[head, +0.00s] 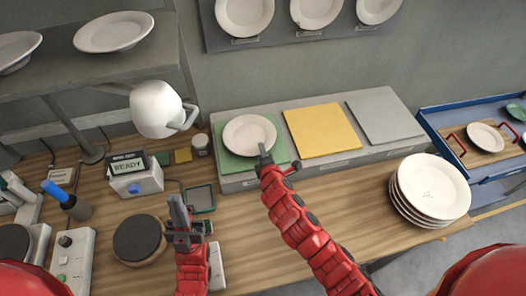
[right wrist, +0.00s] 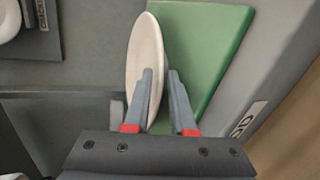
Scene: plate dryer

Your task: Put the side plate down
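The white side plate (head: 250,133) is over the green mat (head: 279,151) at the left of the grey ledge. My right gripper (head: 264,153) is at the plate's front rim. In the right wrist view the plate (right wrist: 143,52) is seen almost edge-on, its rim between the fingers (right wrist: 161,88), which look shut on it. The green mat (right wrist: 210,50) is behind it. Whether the plate touches the mat is unclear. My left gripper (head: 180,212) is over the wooden counter, away from the plate; its finger gap cannot be made out.
A yellow mat (head: 320,130) and a grey mat (head: 384,116) lie right of the green one, both bare. A stack of larger plates (head: 434,186) stands at the right. A white lamp (head: 155,108) hangs left of the ledge. A blue tray (head: 437,122) is at far right.

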